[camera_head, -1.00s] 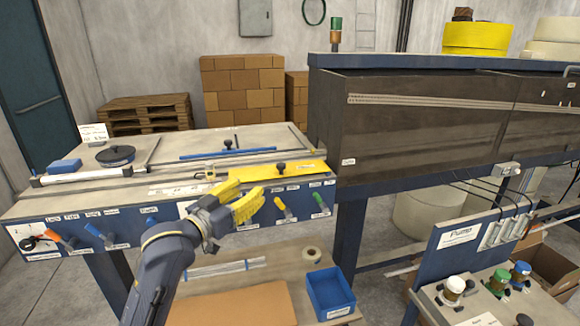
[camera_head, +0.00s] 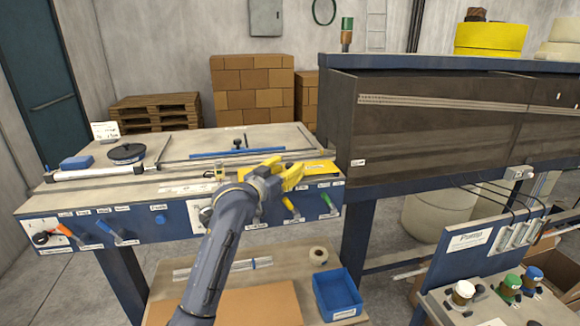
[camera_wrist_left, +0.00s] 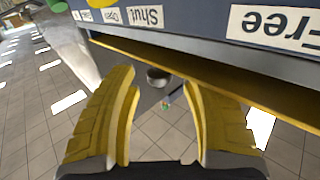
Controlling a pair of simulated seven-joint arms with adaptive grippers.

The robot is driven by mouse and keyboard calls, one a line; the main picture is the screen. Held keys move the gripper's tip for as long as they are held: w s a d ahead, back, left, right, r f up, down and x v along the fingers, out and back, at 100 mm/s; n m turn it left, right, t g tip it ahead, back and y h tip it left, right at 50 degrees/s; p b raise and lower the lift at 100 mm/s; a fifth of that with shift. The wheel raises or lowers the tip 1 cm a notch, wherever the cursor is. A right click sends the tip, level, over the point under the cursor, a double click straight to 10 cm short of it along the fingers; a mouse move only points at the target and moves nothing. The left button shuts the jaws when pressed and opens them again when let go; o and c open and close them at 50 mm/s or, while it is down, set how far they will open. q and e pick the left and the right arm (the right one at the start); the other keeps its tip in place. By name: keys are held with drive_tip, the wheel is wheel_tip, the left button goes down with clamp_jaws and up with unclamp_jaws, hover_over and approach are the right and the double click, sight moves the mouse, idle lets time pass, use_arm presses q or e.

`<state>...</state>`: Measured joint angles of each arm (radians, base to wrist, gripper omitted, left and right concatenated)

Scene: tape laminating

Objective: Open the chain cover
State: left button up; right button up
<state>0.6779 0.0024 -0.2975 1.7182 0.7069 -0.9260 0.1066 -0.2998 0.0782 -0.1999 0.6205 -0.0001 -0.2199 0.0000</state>
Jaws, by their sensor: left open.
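The chain cover is a yellow plate (camera_head: 320,168) along the front edge of the machine table, partly hidden behind my left gripper. My left gripper (camera_head: 291,171) is open and empty, over the front edge at the cover. In the left wrist view, which looks upside down, the cover is a yellow strip (camera_wrist_left: 220,78). A dark round knob (camera_wrist_left: 158,77) stands out from it, between the two spread yellow fingers (camera_wrist_left: 162,92) and apart from both. In the head view the knob is hidden behind the gripper. My right gripper is not in view.
Coloured levers, such as a green one (camera_head: 328,201), line the blue front panel below the cover. A dark machine housing (camera_head: 430,120) stands directly right of the table. A blue bin (camera_head: 338,293) and tape roll (camera_head: 318,255) lie on the lower shelf.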

use_arm(q)
drive_tip(key=shift+w+d, duration=0.35)
drive_tip(key=shift+w, duration=0.2)
clamp_jaws()
idle(0.5)
